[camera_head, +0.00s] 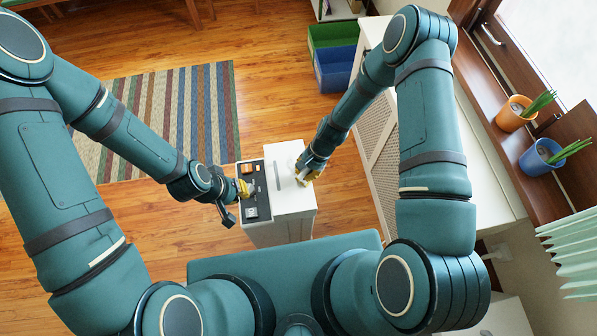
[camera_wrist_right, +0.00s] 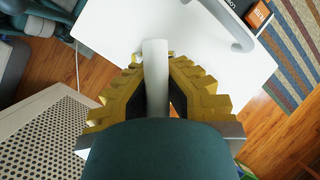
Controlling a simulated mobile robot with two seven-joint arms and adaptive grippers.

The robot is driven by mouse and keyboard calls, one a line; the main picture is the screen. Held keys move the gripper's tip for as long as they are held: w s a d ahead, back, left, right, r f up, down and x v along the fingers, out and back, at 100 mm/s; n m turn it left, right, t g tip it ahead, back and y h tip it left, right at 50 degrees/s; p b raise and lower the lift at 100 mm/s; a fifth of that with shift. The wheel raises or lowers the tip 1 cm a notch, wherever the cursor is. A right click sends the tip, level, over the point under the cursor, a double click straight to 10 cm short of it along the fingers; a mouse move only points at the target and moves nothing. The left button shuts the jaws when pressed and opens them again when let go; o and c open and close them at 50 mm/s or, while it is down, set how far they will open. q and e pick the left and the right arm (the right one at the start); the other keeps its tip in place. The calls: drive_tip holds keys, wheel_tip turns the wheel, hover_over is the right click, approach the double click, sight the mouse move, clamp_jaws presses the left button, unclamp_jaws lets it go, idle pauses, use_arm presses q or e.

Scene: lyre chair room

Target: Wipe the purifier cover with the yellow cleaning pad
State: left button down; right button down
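The purifier (camera_head: 289,199) is a white box below the middle of the head view, with a dark strip along its left top edge. Its white top also fills the upper middle of the right wrist view (camera_wrist_right: 110,35). My right gripper (camera_head: 303,175) is over the right part of the top. In the wrist view its ridged yellow fingers (camera_wrist_right: 156,65) close around an upright white bar (camera_wrist_right: 155,75). Small yellow bits show at the fingertips; I cannot tell whether they are the cleaning pad. My left gripper (camera_head: 240,190) is at the dark strip, its opening unclear.
A grey raised handle (camera_wrist_right: 240,35) stands on the purifier top. A white perforated cabinet (camera_head: 378,150) stands close on the right. A blue bin (camera_head: 335,70) and green bin (camera_head: 333,35) are behind. The wooden floor and striped rug (camera_head: 170,115) are clear.

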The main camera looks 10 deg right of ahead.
drive_tip(key=shift+d, duration=0.25)
drive_tip(key=shift+r+p, duration=2)
drive_tip(key=shift+r, duration=1)
drive_tip(key=shift+r+p, duration=1)
drive_tip(key=shift+r, duration=0.55)
